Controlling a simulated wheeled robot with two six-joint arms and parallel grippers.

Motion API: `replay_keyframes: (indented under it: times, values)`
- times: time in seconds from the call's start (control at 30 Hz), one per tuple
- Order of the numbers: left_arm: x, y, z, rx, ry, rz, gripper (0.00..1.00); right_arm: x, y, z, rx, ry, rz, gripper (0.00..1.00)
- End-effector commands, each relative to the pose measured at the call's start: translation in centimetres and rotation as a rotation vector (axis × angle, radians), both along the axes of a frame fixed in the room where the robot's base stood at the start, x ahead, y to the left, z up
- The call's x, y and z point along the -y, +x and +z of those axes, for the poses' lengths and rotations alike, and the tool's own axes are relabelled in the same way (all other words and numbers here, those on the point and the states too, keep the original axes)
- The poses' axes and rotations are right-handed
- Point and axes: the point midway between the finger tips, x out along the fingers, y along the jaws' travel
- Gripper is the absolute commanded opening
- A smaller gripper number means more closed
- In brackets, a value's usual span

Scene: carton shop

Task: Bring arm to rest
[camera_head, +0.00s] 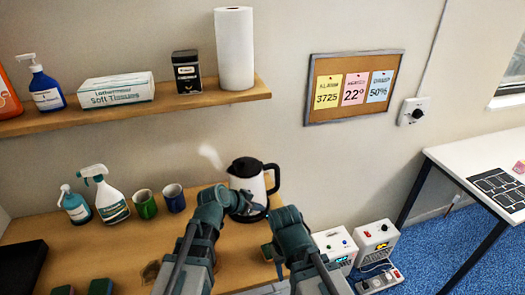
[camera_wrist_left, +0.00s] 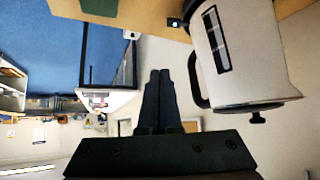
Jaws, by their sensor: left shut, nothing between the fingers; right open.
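My left gripper (camera_head: 256,211) is in front of the lower part of a white and black kettle (camera_head: 247,180) in the head view. In the left wrist view its fingers (camera_wrist_left: 159,74) are together with nothing between them. The kettle (camera_wrist_left: 240,50) stands to their right there, its black handle (camera_wrist_left: 195,80) beside the fingers with a gap in the picture. My right gripper (camera_head: 277,262) is lower, over the right end of the wooden counter (camera_head: 110,240). It is open, and its fingers are small and partly hidden by its own arm.
A green mug (camera_head: 145,204), a blue mug (camera_head: 174,198) and spray bottles (camera_head: 111,201) stand left of the kettle. A wooden shelf (camera_head: 150,108) hangs above. Two control boxes (camera_head: 375,243) and a white table (camera_head: 490,160) are at right. Pale steam shows near the kettle spout.

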Motion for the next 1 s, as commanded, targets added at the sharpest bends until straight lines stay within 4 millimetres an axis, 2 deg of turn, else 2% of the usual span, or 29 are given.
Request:
replay_keyframes:
  times: [0.07, 0.13, 0.23, 0.3, 0.4, 0.5, 0.6, 0.7, 1.0]
  values:
    - [0.3, -0.5, -0.4, -0.021, 0.007, -0.003, 0.0, 0.0, 0.0, -0.1, 0.0, 0.0, 0.0, 0.5]
    - [0.8, -2.2, -1.6, -0.089, 0.028, -0.001, 0.0, 0.0, 0.0, -0.3, 0.0, 0.0, 0.0, 0.5]
    - [1.6, -6.4, -4.3, -0.265, 0.105, 0.027, 0.0, 0.0, 0.0, -0.8, 0.0, 0.0, 0.0, 0.5]
    - [1.4, -9.7, -6.1, -0.396, 0.183, 0.079, 0.0, 0.0, 0.0, -1.2, 0.0, 0.0, 0.0, 0.5]
    - [0.3, -13.6, -7.6, -0.54, 0.304, 0.185, 0.0, 0.0, 0.0, -1.5, 0.0, 0.0, -0.001, 0.5]
    - [-0.9, -16.4, -8.2, -0.629, 0.406, 0.294, 0.0, 0.0, 0.0, -1.8, 0.0, 0.0, -0.001, 0.5]
    - [-1.9, -18.0, -8.3, -0.674, 0.473, 0.376, 0.0, 0.0, 0.0, -1.9, 0.0, 0.0, -0.001, 0.5]
    - [-2.4, -18.6, -8.2, -0.69, 0.501, 0.414, 0.0, 0.0, 0.0, -1.9, 0.0, 0.0, -0.001, 0.5]
    - [-2.4, -18.6, -8.2, -0.692, 0.501, 0.419, 0.0, 0.0, 0.0, -1.9, 0.0, 0.0, -0.001, 0.5]
